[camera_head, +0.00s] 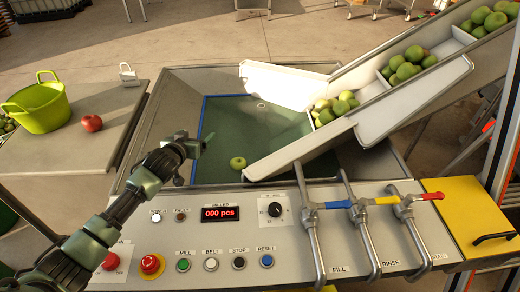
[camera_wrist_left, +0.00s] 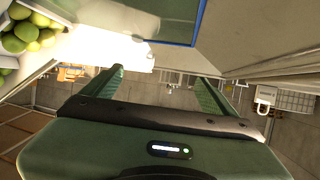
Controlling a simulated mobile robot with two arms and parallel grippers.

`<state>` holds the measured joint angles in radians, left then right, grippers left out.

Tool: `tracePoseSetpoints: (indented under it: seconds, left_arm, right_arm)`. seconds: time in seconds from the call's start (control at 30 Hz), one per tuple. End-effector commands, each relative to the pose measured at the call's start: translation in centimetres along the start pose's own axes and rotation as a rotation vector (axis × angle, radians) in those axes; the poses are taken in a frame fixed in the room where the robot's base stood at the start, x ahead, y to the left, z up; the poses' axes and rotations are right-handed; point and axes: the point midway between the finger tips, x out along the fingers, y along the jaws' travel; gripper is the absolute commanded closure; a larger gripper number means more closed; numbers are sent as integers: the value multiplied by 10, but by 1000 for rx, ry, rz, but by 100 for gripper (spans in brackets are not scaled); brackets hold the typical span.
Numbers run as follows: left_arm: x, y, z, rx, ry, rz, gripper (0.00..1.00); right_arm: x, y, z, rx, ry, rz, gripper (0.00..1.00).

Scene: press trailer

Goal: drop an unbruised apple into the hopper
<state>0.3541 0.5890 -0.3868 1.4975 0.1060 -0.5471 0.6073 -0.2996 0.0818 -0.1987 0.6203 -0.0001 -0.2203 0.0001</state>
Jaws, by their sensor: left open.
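A red apple (camera_head: 91,123) rests on the side table at the left; I cannot tell if it is bruised. A single yellow-green apple (camera_head: 238,162) is in the blue-edged basin (camera_head: 202,118). Several green apples (camera_head: 338,106) lie at the lower end of the white chute (camera_head: 295,152), and more show in the left wrist view (camera_wrist_left: 25,32). My left gripper (camera_head: 200,143) is open and empty, above the basin's left edge, apart from any apple. Its two fingers also show in the left wrist view (camera_wrist_left: 160,78). I cannot tell which part is the hopper. My right gripper is not in view.
A yellow-green tub (camera_head: 42,106) stands on the side table (camera_head: 50,158). The control panel (camera_head: 205,250) with buttons and a "000 pcs" display lies in front. Several coloured-handled levers (camera_head: 362,220) stand at its right. More apples (camera_head: 405,66) fill the sloping conveyor.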

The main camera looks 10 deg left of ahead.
Motion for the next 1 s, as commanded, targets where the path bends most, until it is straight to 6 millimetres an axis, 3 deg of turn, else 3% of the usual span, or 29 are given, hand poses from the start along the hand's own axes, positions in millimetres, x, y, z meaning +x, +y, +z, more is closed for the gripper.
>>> tracePoseSetpoints:
  seconds: [0.1,0.33,0.83,1.0]
  left_arm:
    - [-21,0,1,1,0,1,12]
    - [-48,-1,0,1,0,0,12]
    - [-53,0,-2,0,2,0,12]
    - [-63,0,-26,0,2,0,12]
  right_arm:
    - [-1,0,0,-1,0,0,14]
    - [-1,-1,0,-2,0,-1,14]
    - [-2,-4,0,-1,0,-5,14]
    - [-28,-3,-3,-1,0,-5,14]
